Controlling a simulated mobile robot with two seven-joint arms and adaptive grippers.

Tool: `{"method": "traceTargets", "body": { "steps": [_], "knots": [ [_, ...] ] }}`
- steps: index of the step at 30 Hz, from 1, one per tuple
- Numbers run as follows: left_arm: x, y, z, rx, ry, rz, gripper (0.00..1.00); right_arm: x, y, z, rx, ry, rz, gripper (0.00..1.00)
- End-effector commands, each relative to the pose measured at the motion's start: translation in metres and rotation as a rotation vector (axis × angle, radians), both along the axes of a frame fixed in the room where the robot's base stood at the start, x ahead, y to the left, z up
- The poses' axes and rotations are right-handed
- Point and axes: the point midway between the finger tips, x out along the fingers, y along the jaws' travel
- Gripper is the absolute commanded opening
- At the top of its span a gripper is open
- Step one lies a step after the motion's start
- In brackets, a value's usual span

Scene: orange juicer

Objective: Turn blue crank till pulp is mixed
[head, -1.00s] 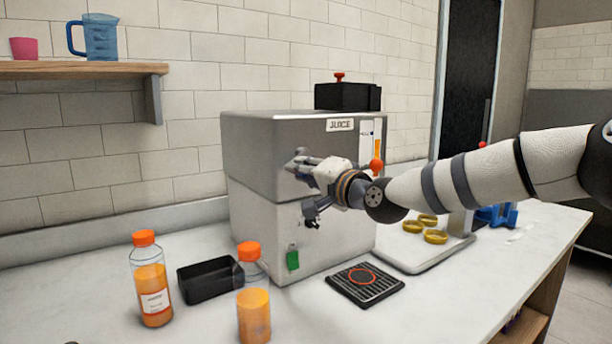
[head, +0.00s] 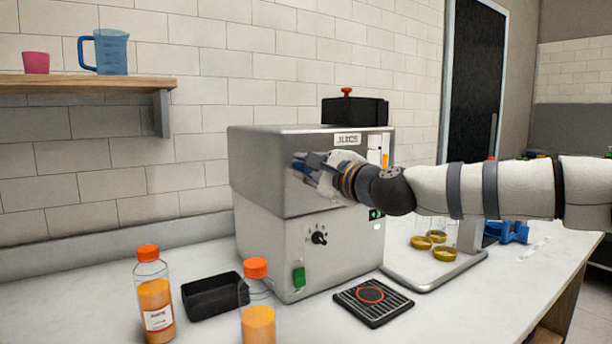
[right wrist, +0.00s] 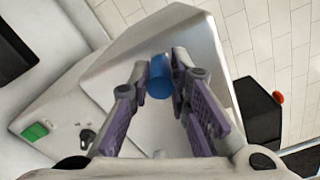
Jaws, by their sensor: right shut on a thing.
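The grey juicer (head: 270,225) stands on the counter, with a "JUICE" label near its top. My right gripper (head: 302,166) is at its upper front and hides part of it. In the right wrist view, the blue crank handle (right wrist: 159,78) is between the fingertips of my right gripper (right wrist: 166,80), and the fingers are shut on it. In the head view only a little blue (head: 300,167) shows at the fingers. The crank's arm and any pulp inside are hidden. My left gripper is not in view.
Two orange-capped juice bottles (head: 155,302) (head: 258,322), a black tray (head: 210,296) and a grated drip mat (head: 372,303) lie before the juicer. A black dial (head: 319,238) and green switch (head: 299,277) are on its front. Yellow rings (head: 436,238) lie at right.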

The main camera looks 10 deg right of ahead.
Motion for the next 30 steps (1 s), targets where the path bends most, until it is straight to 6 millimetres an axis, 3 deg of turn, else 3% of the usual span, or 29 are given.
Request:
{"method": "traceTargets", "body": {
  "steps": [15,30],
  "knots": [
    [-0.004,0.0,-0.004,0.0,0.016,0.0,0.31,0.004,-0.011,0.019,0.424,0.148,-0.004,0.0],
    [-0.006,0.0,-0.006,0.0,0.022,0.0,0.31,0.006,-0.017,0.027,0.622,0.219,-0.004,0.0]
  ]
}}
